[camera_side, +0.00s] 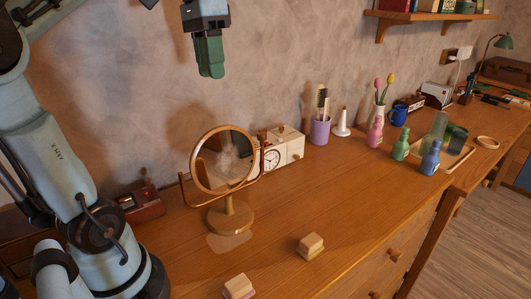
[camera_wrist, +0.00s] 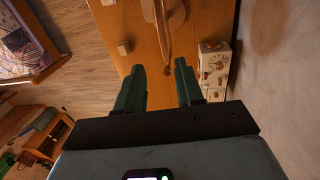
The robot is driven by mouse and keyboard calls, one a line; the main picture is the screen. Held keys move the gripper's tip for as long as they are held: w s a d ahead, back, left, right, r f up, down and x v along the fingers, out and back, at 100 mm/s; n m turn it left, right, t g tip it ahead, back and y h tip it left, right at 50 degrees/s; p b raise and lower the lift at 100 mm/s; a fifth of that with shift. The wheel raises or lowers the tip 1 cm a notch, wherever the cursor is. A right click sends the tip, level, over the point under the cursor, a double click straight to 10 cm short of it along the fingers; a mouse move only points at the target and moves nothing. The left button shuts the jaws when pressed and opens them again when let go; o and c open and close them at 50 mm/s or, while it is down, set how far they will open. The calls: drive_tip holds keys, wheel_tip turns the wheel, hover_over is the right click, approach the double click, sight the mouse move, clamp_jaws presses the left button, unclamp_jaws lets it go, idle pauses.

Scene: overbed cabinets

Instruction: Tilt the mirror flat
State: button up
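The mirror (camera_side: 226,160) is a round glass in a wooden ring on a round wooden base (camera_side: 230,217), held by a curved wooden yoke. It stands close to upright on the desk. In the wrist view its frame (camera_wrist: 163,30) shows nearly edge-on from above, at the top middle. My gripper (camera_side: 212,74) is high above the mirror, near the wall, and touches nothing. In the wrist view the two green fingers of my gripper (camera_wrist: 159,68) are wide apart with nothing between them. The lower part of the base is partly outside the wrist view.
A cream clock box (camera_side: 284,147) stands right behind the mirror. Two small wooden blocks (camera_side: 311,246) (camera_side: 238,287) lie in front. A shelf (camera_side: 430,16) is on the wall.

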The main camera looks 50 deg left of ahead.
sight(222, 154)
drive_tip(key=f, duration=0.5)
drive_tip(key=d+f, duration=0.1)
drive_tip(key=f, duration=0.9)
drive_tip(key=shift+d, duration=0.4)
clamp_jaws()
